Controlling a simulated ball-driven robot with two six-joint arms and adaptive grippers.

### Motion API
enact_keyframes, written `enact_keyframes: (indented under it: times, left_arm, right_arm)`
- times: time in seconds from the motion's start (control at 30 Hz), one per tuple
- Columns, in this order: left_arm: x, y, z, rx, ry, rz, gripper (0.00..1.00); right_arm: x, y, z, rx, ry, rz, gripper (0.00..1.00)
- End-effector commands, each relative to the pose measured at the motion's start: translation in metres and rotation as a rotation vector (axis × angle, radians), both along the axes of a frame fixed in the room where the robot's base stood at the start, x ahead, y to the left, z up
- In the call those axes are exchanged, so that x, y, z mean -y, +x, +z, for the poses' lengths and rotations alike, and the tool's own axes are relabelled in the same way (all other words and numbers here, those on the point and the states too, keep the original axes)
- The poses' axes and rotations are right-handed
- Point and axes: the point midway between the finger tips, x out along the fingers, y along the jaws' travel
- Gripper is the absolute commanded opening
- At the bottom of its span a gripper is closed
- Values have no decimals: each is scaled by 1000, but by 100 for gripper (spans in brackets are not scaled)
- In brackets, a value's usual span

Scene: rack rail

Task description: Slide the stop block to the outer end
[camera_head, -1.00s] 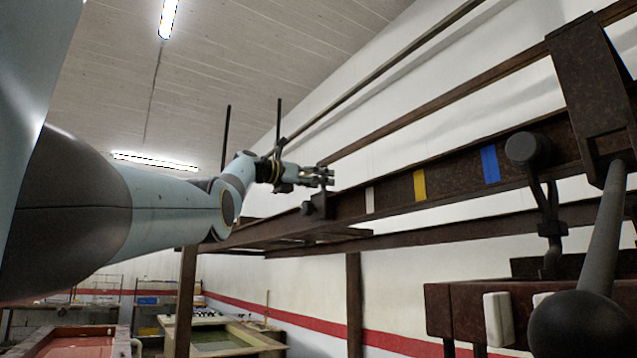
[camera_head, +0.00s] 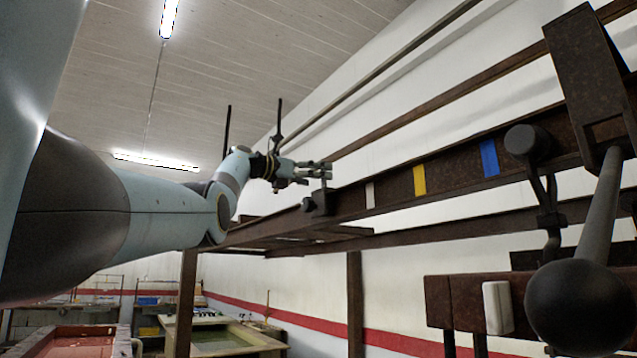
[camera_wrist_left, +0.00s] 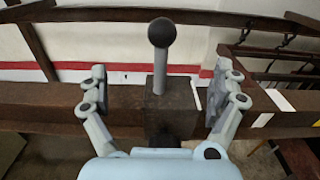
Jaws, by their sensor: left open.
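The stop block (camera_head: 322,203) is a small dark block on the long rusty rail (camera_head: 345,204) in the head view. In the left wrist view the block (camera_wrist_left: 173,113) carries an upright grey post with a dark ball knob (camera_wrist_left: 161,32). My left gripper (camera_head: 327,169) is just above the block in the head view. In the left wrist view its open fingers (camera_wrist_left: 160,70) stand on either side of the post, with visible gaps and no clear contact. My right gripper is not in view.
White, yellow (camera_head: 419,180) and blue (camera_head: 489,157) marks sit along the rail to the right. A hanging dark bracket (camera_head: 590,75) and a large ball on a grey rod (camera_head: 580,308) are close at the right. Basins (camera_head: 225,338) stand below at the left.

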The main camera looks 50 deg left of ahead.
Motion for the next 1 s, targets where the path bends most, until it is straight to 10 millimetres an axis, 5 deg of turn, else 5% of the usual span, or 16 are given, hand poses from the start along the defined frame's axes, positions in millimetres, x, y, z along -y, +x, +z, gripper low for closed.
enact_keyframes:
  times: [1.0]
  left_arm:
    - [-6,-72,0,0,1,0,96]
  right_arm:
    - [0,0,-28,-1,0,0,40]
